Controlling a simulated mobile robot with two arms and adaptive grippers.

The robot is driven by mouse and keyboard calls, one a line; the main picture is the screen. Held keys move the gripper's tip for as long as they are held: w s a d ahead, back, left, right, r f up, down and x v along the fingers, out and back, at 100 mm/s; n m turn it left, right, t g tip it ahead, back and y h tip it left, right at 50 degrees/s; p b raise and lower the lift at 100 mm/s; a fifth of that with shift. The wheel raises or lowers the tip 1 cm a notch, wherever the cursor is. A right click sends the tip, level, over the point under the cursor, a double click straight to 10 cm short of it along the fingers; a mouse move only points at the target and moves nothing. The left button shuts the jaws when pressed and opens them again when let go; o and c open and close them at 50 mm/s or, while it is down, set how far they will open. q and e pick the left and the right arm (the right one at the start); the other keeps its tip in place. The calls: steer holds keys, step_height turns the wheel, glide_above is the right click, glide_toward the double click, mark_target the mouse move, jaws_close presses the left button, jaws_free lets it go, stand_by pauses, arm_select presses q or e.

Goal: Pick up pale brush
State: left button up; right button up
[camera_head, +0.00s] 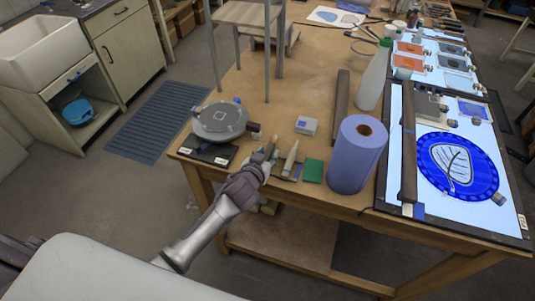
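My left gripper (268,152) is low over the near edge of the wooden table, its arm coming up from below. A small pale, pointed thing (291,155) shows just right of its fingers. It may be the pale brush, but it is too small to be sure. I cannot tell whether the fingers touch it or how far they are parted. The gripper hides part of the small items under it. My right gripper is not in view.
On the wooden table (325,75), a round grey device (220,120) stands left of the gripper. A green block (313,170), a blue paper roll (357,155) and a white bottle (374,80) stand to the right. A lit panel (480,215) holds a blue leaf disc.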

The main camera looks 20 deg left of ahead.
arm_select(q)
jaws_close()
steer(key=shift+r, duration=0.1)
